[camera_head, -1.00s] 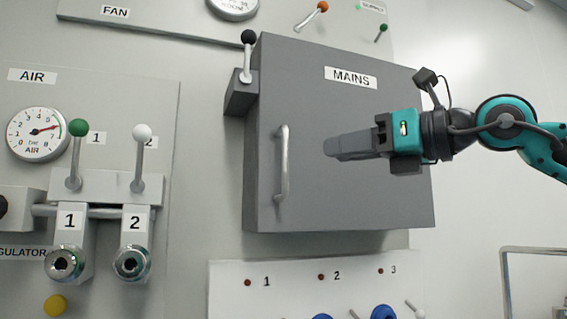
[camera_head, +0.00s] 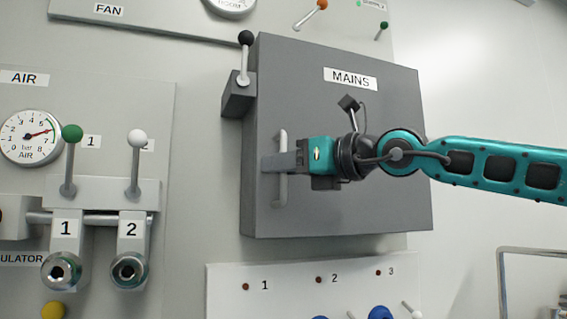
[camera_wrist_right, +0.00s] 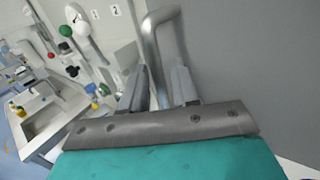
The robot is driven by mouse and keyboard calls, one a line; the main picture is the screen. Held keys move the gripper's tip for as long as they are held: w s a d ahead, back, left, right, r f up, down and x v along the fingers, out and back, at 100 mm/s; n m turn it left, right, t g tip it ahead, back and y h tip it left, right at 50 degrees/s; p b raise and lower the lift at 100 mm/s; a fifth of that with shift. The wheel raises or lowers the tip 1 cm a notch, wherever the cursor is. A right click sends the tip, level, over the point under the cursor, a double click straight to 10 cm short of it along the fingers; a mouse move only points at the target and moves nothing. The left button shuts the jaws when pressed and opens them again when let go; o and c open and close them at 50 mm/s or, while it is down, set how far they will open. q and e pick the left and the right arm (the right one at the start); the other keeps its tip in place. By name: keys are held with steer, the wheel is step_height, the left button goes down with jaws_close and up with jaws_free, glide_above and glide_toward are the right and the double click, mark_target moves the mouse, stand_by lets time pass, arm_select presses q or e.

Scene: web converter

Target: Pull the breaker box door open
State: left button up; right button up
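The breaker box (camera_head: 360,120) is a grey box labelled MAINS, and its door (camera_head: 340,205) is shut. A light grey vertical bar handle (camera_head: 282,192) is on the left part of the door. My right gripper (camera_head: 272,164) comes in from the right and is level with the middle of the handle, its fingers covering part of it. In the right wrist view, the handle (camera_wrist_right: 151,45) runs between the two fingers of the right gripper (camera_wrist_right: 161,82). The fingers stand apart on either side of it, with no clear grip visible. My left gripper is not in view.
A lever with a black knob (camera_head: 246,38) sits at the box's upper left corner. Air valves with a green knob (camera_head: 72,132) and a white knob (camera_head: 137,137) stand to the left. A white numbered panel (camera_head: 225,290) lies below the box.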

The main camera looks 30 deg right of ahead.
steer(key=shift+c, duration=0.2)
jaws_close()
stand_by(0.4)
